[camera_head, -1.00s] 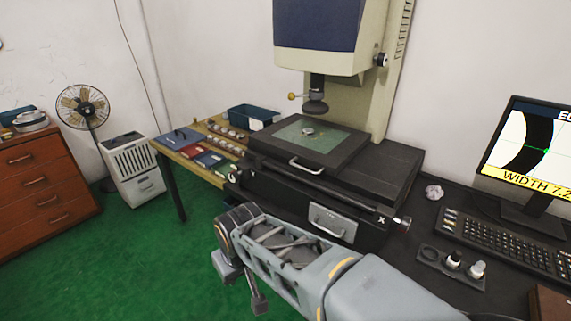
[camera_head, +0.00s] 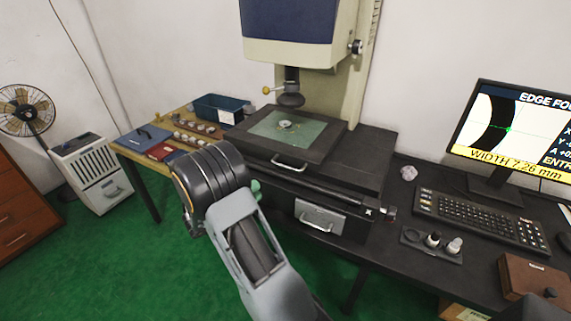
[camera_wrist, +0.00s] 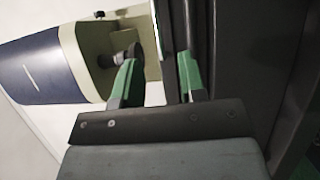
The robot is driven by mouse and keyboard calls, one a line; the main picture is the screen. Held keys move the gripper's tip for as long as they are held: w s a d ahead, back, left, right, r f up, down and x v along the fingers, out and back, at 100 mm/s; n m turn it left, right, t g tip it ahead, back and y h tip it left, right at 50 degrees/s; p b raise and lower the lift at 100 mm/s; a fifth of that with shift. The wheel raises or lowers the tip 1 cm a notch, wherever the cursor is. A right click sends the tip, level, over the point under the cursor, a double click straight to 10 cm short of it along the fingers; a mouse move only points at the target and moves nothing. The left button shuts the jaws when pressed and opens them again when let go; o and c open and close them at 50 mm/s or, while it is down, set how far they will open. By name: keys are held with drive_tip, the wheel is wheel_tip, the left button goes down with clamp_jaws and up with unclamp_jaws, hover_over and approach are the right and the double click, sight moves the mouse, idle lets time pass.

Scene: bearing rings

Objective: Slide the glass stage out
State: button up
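The glass stage (camera_head: 262,126) is a greenish pane in a dark frame on the measuring machine, with a small metal ring (camera_head: 285,125) on it. A silver bar handle (camera_head: 289,165) is on the frame's front edge. My gripper (camera_wrist: 158,78) shows in the wrist view with two green fingers apart. Dark bars and a pale strip show beyond and between the fingers; I cannot tell whether the handle is among them. In the head view my arm hides most of the gripper; a bit of green shows left of and below the handle.
A grey drawer front (camera_head: 320,216) with its own handle is below the stage. The lens (camera_head: 291,96) hangs above the stage. A table with trays and a blue bin (camera_head: 221,108) stands left. A keyboard (camera_head: 481,215) and monitor (camera_head: 512,130) stand right.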

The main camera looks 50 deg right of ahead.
sight(286, 167)
drive_tip(key=shift+t+h, duration=0.4)
drive_tip(key=shift+h, duration=0.2)
drive_tip(key=p+x, duration=0.1)
drive_tip(key=x, duration=0.8)
drive_tip(key=w+p+x, duration=0.1)
drive_tip(key=x, duration=0.3)
drive_tip(key=shift+d+f+p, duration=0.1)
drive_tip(key=shift+d+p, duration=0.25)
drive_tip(key=shift+d, duration=0.2)
drive_tip(key=shift+w, duration=0.1)
clamp_jaws()
